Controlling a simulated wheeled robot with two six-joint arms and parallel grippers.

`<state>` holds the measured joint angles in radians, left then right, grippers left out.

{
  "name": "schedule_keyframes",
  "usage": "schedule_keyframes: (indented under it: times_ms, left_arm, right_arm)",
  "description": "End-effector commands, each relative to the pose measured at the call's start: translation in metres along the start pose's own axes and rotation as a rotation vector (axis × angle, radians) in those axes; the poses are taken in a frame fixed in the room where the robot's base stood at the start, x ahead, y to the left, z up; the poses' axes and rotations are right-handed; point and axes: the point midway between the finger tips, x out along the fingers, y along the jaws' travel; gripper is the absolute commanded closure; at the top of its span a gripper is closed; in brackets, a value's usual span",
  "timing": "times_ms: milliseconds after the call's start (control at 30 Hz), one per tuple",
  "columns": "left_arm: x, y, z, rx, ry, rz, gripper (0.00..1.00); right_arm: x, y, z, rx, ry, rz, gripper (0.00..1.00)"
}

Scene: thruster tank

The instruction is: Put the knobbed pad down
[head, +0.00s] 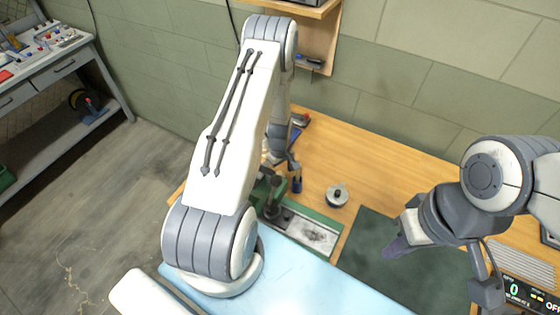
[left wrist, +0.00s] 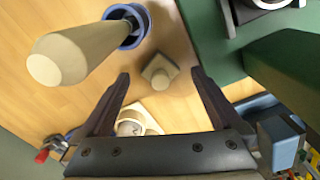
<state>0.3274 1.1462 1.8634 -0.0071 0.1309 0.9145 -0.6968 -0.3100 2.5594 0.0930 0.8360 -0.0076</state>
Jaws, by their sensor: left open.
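A small tan square pad with a knob on top (left wrist: 158,72), which I take for the knobbed pad, sits over the wooden tabletop in the left wrist view, with a shadow beside it. My left gripper (left wrist: 160,78) is open, its two dark fingers apart on either side of the pad, with gaps between. In the head view the left arm largely hides this spot. My right gripper (head: 398,246) hangs over the dark green mat (head: 365,235); its jaws are not clear enough to judge.
A blue holder (left wrist: 138,22) with a thick tan handle stands beside my left gripper; the holder also shows in the head view (head: 297,185). A green-framed tray (head: 325,244) lies near the front edge. A round metal piece (head: 337,195) stands on the wooden table (head: 370,170).

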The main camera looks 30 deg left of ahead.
Motion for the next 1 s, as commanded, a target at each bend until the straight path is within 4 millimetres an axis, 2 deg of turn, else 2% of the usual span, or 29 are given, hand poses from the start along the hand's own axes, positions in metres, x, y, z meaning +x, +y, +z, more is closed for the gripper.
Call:
schedule_keyframes:
  times_ms: [200,500,700,867,933,1000]
  left_arm:
    - [-0.035,0.001,0.0,0.0,0.003,0.004,0.01]
    - [-0.087,0.001,0.0,0.0,0.003,0.004,0.01]
    - [-0.104,0.0,0.0,0.0,0.001,0.001,0.01]
    - [-0.108,0.0,0.001,0.003,-0.001,-0.001,0.01]
    - [-0.114,0.003,0.007,0.033,0.001,0.002,0.01]
    - [-0.13,0.011,0.025,0.116,0.004,0.009,0.01]
  right_arm:
    - [0.021,0.002,0.002,-0.001,-0.001,0.0,1.0]
    - [0.038,0.003,0.002,0.003,-0.001,0.0,1.0]
    - [0.042,0.003,0.003,0.004,-0.001,0.0,1.0]
    - [0.042,0.003,0.003,0.004,-0.001,0.0,1.0]
    - [0.041,0.003,0.003,0.004,-0.001,0.0,1.0]
    - [0.041,0.003,0.003,0.004,-0.001,0.0,1.0]
